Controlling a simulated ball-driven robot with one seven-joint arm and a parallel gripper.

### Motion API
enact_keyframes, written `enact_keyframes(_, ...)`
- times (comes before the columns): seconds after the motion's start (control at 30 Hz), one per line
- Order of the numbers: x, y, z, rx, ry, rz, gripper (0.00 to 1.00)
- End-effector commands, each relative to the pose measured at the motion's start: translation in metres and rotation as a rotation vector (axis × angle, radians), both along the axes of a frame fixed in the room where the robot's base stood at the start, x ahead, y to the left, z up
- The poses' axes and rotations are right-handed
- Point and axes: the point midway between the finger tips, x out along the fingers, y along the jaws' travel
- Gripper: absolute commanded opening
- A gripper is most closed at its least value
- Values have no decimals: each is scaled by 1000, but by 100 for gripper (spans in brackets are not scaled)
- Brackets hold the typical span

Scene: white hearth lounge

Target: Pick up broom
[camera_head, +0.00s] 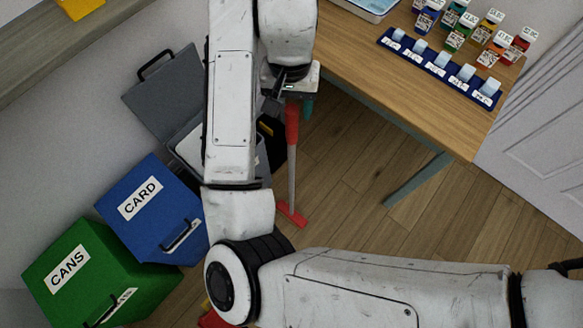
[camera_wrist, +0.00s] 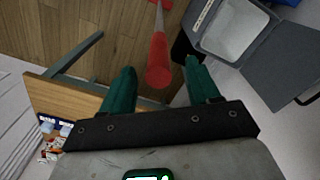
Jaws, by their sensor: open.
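The broom (camera_head: 292,125) stands nearly upright in the head view, with a red upper handle, a grey shaft and a red head (camera_head: 292,213) on the wooden floor. My gripper (camera_head: 297,105) is at the top of the handle, below the edge of the table. In the wrist view the red handle end (camera_wrist: 158,72) shows in the gap between my two green fingers (camera_wrist: 158,80). The fingers are apart, with space on both sides of the handle. Whether the handle lies fully between them in depth is hard to tell. My arm hides part of the area left of the broom.
A wooden table (camera_head: 420,110) with a blue rack (camera_head: 440,68) and several small bottles stands at the right. A grey open-lidded bin (camera_wrist: 235,30), a blue CARD bin (camera_head: 150,205) and a green CANS bin (camera_head: 85,270) stand at the left. Floor right of the broom is clear.

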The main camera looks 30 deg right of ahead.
Motion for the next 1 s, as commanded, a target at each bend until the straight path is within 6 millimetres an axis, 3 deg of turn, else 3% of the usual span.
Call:
enact_keyframes(0.33, -1, -2, -42, 0, 3, 2, 61)
enact_keyframes(0.67, 0, -2, -50, 0, 0, 0, 61)
enact_keyframes(1.0, 0, -3, -50, 0, 0, 0, 29)
